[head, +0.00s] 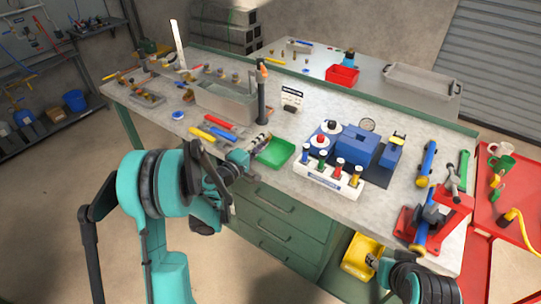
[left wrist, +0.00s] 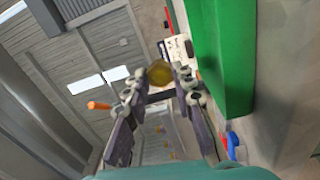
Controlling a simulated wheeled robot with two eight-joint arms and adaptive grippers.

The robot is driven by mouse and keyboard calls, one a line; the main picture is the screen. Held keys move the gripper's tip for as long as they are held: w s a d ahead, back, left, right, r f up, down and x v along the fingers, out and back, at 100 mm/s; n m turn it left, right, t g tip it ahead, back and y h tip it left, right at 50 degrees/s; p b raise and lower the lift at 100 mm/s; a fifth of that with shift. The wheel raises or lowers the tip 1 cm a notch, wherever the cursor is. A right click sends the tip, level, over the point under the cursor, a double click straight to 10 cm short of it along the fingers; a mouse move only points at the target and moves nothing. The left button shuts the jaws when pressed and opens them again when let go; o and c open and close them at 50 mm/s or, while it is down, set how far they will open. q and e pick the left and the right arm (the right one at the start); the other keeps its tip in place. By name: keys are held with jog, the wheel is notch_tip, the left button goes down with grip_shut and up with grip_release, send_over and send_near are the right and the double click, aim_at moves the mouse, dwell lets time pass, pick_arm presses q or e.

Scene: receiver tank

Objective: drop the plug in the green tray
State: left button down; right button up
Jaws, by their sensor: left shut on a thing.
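The green tray (head: 290,161) lies on the bench near its front edge, left of the blue block. It also fills the right of the left wrist view (left wrist: 225,60). My left gripper (head: 262,139) is at the tray's left end, beside its rim. In the left wrist view its fingers (left wrist: 160,82) are shut on a brass-coloured, hexagonal plug (left wrist: 159,73). The plug cannot be made out clearly in the head view. My right gripper (head: 374,261) is low at the bottom right, by a yellow bin; its fingers are too small to read.
A black post with an orange top (head: 262,95) stands behind the tray. Red and yellow handled tools (head: 218,122) lie to its left. A blue block (head: 352,146) and a white rack (head: 326,178) stand to its right. The yellow bin (head: 363,255) is below the bench edge.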

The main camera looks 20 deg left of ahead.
pick_arm(q)
jog(key=shift+r, duration=0.1)
jog(key=c, duration=1.2)
grip_release()
jog(key=v, duration=0.7)
jog(key=shift+s, duration=0.25)
